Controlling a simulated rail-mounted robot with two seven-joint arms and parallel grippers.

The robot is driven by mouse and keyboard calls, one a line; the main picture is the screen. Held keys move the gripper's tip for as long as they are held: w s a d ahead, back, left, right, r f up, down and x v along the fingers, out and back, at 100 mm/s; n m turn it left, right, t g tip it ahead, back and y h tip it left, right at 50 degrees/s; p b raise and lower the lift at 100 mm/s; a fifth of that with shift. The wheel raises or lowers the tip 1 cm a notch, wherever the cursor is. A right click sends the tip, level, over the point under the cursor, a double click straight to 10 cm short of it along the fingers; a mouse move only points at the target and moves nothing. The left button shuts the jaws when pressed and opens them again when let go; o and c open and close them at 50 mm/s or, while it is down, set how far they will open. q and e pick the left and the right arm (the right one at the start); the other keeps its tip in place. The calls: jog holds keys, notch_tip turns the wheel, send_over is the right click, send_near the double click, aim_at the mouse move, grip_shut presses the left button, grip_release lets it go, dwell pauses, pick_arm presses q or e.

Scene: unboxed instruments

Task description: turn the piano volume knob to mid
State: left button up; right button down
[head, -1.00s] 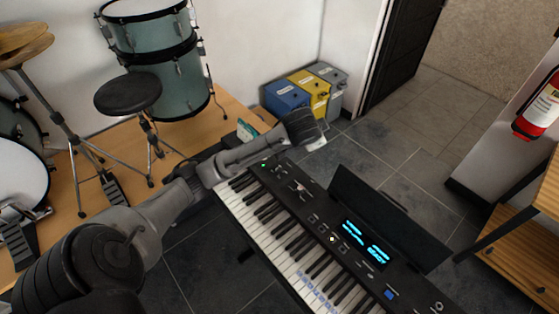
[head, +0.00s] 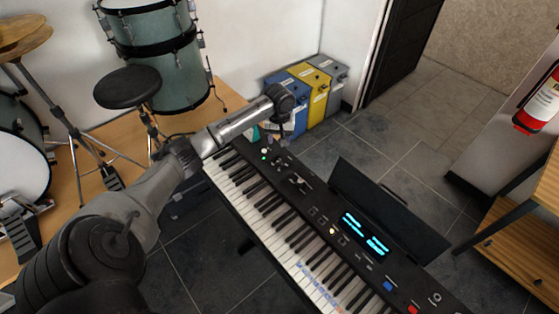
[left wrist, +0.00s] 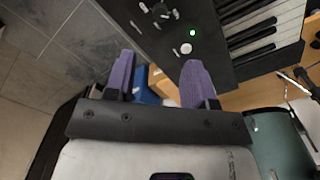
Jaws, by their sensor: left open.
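The black electronic piano (head: 283,192) lies diagonally in the head view, its left end toward the back. A small green light (left wrist: 192,33) and a round white knob (left wrist: 187,48) sit close together on its end panel in the left wrist view. Several dark and pale controls (left wrist: 157,11) lie beyond them. Another pale knob (head: 332,231) is beside the lit screen. No label shows which is the volume knob. My left gripper (left wrist: 160,82), with purple fingers, is open and empty near the panel end, apart from the white knob. My right gripper is not in view.
Blue, yellow and grey bins (head: 318,90) stand behind the piano's left end. A drum kit and a black stool (head: 127,88) are at left. A black music stand panel (head: 385,212) rises behind the screen. Tiled floor beyond is clear.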

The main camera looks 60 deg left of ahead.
aim_at(279, 162)
pick_arm(q)
notch_tip(279, 162, down, 12)
jog(key=shift+f+b, duration=0.1)
jog(key=shift+b, duration=0.9)
jog(key=shift+c, duration=0.5)
